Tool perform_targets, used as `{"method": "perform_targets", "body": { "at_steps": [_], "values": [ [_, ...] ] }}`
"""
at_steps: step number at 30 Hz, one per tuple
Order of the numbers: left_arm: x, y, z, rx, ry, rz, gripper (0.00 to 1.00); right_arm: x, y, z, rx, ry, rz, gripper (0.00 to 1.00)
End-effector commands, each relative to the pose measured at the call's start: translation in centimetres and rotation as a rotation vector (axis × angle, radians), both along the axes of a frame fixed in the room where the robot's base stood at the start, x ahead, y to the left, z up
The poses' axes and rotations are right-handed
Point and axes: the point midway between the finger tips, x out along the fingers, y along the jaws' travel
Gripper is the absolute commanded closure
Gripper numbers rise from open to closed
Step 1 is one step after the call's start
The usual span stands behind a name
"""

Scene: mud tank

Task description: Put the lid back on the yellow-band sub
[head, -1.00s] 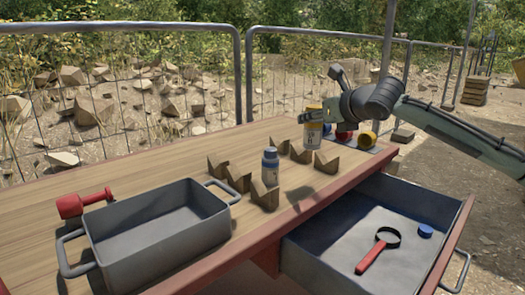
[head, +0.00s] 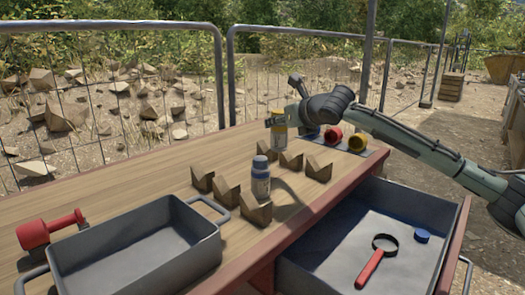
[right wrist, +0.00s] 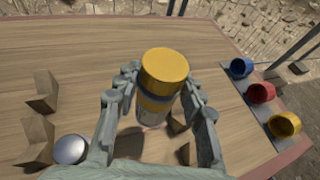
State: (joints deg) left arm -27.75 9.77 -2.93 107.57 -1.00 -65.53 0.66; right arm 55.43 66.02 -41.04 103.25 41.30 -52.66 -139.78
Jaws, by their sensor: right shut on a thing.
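My right gripper (right wrist: 163,100) is shut on the yellow-band bottle (right wrist: 156,105), with fingers on both sides of it. The bottle is upright, with a flat yellow top (right wrist: 164,66) like a lid and a yellow band below a thin dark line. In the head view the bottle (head: 278,135) stands out behind the wooden blocks, the gripper (head: 278,121) around its upper part. Whether its base touches the table is unclear. A round blue lid (head: 422,236) lies in the open drawer (head: 350,240). My left gripper is out of view.
A blue-band bottle (head: 260,182) stands among several notched wooden blocks (head: 318,168). Blue (right wrist: 241,67), red (right wrist: 261,92) and yellow (right wrist: 284,125) cups lie on a mat at the table's end. A grey tray (head: 140,245), red dumbbell-like tool (head: 48,228) and red-handled magnifier (head: 375,260) are nearby.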

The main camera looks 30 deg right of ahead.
Motion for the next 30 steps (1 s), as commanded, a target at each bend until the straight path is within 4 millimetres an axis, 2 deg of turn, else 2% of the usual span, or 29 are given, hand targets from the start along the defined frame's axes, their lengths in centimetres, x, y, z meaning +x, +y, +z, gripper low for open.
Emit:
{"method": "perform_targets", "body": {
  "at_steps": [1, 6, 11, 23, 26, 30],
  "values": [
    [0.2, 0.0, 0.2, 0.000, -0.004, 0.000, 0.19, 1.3, 0.5, -0.6, 0.006, -0.003, 0.002, 1.00],
    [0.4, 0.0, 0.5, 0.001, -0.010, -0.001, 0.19, 4.8, 1.2, -2.7, 0.004, -0.004, 0.002, 1.00],
    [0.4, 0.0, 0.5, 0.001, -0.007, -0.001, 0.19, 6.8, 1.5, -3.9, 0.002, -0.004, 0.000, 1.00],
    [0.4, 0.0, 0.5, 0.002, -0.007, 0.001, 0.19, 7.2, 1.6, -4.2, 0.000, -0.005, 0.001, 1.00],
    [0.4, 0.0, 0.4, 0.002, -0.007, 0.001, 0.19, 7.2, 1.6, -4.9, 0.000, -0.004, 0.001, 1.00],
    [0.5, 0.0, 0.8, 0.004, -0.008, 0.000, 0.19, 7.1, 1.6, -7.1, 0.001, -0.001, 0.001, 1.00]
  ]
}}
